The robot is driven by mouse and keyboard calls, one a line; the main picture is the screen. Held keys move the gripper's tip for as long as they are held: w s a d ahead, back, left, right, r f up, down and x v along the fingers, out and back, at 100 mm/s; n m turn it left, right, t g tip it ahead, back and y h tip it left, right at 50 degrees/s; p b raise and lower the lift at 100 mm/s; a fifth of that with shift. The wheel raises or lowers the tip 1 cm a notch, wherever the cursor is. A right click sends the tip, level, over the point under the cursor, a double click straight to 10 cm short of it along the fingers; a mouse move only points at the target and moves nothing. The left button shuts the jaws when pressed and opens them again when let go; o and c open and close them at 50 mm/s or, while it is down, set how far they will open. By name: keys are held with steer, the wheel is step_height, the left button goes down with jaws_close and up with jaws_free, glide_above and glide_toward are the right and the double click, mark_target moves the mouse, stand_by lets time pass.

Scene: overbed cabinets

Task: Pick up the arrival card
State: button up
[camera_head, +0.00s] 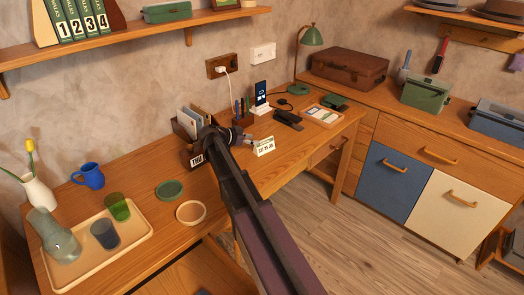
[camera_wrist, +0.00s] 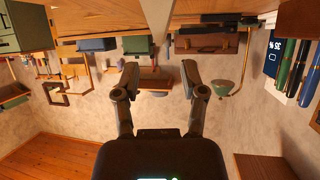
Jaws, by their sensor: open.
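A small white card with dark print (camera_head: 264,146) stands upright on the desk, just right of my gripper in the head view. It may be the arrival card; its print is too small to read surely. Several envelopes or cards (camera_head: 189,121) stand in a dark letter holder (camera_head: 180,130) behind my gripper, partly hidden by it. My gripper (camera_head: 236,138) is above the desk, and my arm hides part of the desk. In the wrist view, which is upside down, my gripper (camera_wrist: 160,78) has its two fingers apart with nothing between them.
A pen holder (camera_head: 242,113), a docked phone (camera_head: 260,94) and a tray (camera_head: 323,115) stand behind and right of my gripper. A bowl (camera_head: 191,212), a green lid (camera_head: 170,190) and a tray with glasses (camera_head: 137,221) stand at the left. A green lamp (camera_head: 311,37) rises at the back.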

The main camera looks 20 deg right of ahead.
mark_target(267, 140)
stand_by(0.3)
steer(key=shift+b+x, duration=1.1)
steer(key=shift+x, duration=1.55)
steer(key=shift+s, duration=0.1)
jaws_close()
